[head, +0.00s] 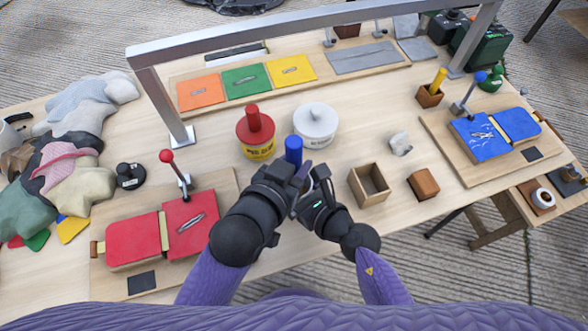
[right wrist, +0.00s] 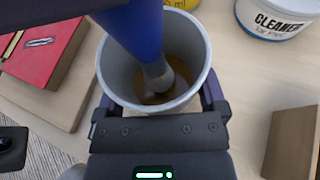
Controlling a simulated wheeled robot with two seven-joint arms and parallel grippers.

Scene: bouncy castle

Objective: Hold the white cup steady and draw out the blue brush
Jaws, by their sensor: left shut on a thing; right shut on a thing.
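The white cup (right wrist: 115,88) stands between the fingers of my right gripper (right wrist: 158,100) in the right wrist view, and its inside looks brownish at the bottom. My right gripper is shut on the cup. The blue brush (right wrist: 137,28) slants down into the cup, and its grey lower part (right wrist: 157,76) is still inside the rim. In the head view the blue handle top (head: 293,148) sticks up above my left gripper (head: 296,178), which is shut on the brush. The cup is mostly hidden behind my grippers there.
A yellow can with a red lid (head: 256,140) and a white cleaner tub (head: 316,125) stand just behind. An open wooden box (head: 369,185) and a brown block (head: 423,184) lie to the right. A red padded board (head: 135,240) is at the left. A metal frame (head: 310,20) spans the back.

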